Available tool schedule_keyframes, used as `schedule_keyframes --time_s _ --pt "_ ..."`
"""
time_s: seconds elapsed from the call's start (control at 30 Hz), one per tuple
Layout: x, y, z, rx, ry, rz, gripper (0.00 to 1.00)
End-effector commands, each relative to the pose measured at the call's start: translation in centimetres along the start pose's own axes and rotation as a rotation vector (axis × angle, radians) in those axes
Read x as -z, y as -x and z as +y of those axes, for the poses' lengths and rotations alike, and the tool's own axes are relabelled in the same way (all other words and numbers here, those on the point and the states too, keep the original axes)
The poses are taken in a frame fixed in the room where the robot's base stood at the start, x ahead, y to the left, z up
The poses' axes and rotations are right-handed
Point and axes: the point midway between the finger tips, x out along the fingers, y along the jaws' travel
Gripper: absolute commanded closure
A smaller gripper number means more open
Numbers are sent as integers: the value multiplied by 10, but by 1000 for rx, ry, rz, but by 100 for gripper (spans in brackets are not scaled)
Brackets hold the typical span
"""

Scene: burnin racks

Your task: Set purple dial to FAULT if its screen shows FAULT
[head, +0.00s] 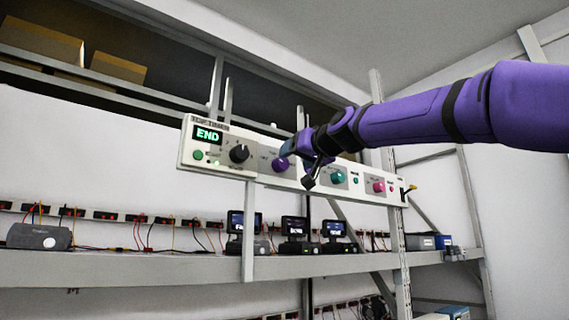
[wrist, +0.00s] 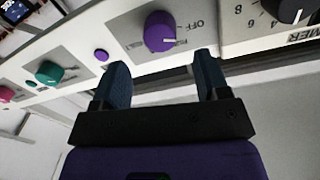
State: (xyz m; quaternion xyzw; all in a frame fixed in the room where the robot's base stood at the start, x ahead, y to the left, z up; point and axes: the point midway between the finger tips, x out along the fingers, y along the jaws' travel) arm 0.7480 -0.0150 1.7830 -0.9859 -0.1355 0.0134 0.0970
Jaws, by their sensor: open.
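The purple dial (wrist: 160,30) is on a pale control panel (wrist: 115,22). Its white mark points down and right in the wrist view, below the OFF label; other labels around it are too blurred to read. In the head view the purple dial (head: 279,164) is left of my gripper (head: 298,163). My gripper is open and empty, its two fingers (wrist: 161,72) apart and short of the dial. Several small screens stand on the shelf: a left one (head: 243,222), a middle one (head: 295,226) and a right one (head: 334,229). Their text is too small to read surely.
The panel also carries a black timer dial (head: 239,153) beside a green END display (head: 208,135), a teal dial (head: 338,177) and a pink dial (head: 378,186). A shelf (head: 180,265) with wires runs below. Cardboard boxes (head: 40,42) sit above.

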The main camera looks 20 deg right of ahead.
Motion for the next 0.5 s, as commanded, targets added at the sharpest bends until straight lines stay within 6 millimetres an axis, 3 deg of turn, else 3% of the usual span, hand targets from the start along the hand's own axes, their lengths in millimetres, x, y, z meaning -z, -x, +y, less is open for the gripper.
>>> schedule_keyframes --time_s 0.23,0.5 --pt "-1 -40 0 -1 1 -1 32" --pt "0 -60 0 0 1 0 32"
